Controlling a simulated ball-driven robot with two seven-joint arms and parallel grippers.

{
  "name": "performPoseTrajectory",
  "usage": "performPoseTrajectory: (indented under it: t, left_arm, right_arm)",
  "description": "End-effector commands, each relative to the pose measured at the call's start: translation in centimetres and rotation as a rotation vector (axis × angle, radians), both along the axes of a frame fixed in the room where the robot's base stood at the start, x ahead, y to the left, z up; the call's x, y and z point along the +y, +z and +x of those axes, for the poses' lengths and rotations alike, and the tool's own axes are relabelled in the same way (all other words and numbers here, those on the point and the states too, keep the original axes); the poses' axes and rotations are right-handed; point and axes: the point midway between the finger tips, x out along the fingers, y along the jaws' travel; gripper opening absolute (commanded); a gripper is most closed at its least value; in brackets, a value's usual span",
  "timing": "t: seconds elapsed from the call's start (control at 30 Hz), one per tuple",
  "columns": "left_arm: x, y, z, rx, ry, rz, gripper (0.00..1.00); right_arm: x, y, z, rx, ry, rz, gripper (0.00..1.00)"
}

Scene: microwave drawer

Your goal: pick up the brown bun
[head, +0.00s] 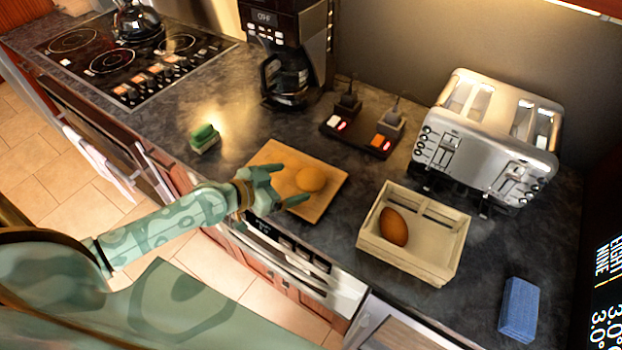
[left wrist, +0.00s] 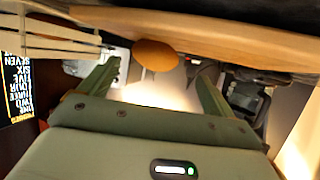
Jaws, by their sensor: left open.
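A round golden-brown bun (head: 310,179) lies on a wooden board (head: 331,183) on the counter. A darker brown, oval, bun-like thing (head: 393,227) lies in a pale wooden crate (head: 432,272) to the right. My left gripper (head: 289,184) is open at the near left side of the golden-brown bun, with its fingers pointing toward it. In the left wrist view the golden-brown bun (left wrist: 155,55) shows beyond and between the open fingers, against the board (left wrist: 230,35). Whether a finger touches it I cannot tell. My right gripper is not in view.
A green sponge (head: 204,138) lies left of the board. A switch panel (head: 358,133), coffee maker (head: 285,50) and toaster (head: 487,140) stand behind. A blue block (head: 518,310) is at the right. A stove (head: 130,55) is at the far left.

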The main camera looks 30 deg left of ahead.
Motion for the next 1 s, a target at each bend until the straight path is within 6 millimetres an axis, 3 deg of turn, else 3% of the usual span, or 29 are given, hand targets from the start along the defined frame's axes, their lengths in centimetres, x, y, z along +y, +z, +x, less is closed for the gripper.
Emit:
performPoseTrajectory:
  t: [0.4, 0.67, 0.7, 0.87, 1.0]
  left_arm:
    - [-2.8, -2.1, 4.0, -0.001, 0.002, -0.003, 0.90]
    - [-3.0, -2.3, 4.3, 0.001, 0.000, 0.000, 0.90]
    - [-3.0, -2.3, 4.3, 0.001, 0.000, 0.000, 0.87]
    - [-3.0, -2.3, 4.3, 0.001, 0.000, 0.000, 0.42]
    - [-3.0, -2.3, 4.3, 0.000, 0.000, -0.001, 0.42]
  right_arm:
    - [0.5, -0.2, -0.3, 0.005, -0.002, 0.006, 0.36]
    - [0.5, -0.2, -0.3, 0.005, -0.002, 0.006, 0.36]
    - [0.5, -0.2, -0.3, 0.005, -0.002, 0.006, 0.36]
    - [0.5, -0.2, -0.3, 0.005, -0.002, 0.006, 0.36]
    - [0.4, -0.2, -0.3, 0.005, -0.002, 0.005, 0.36]
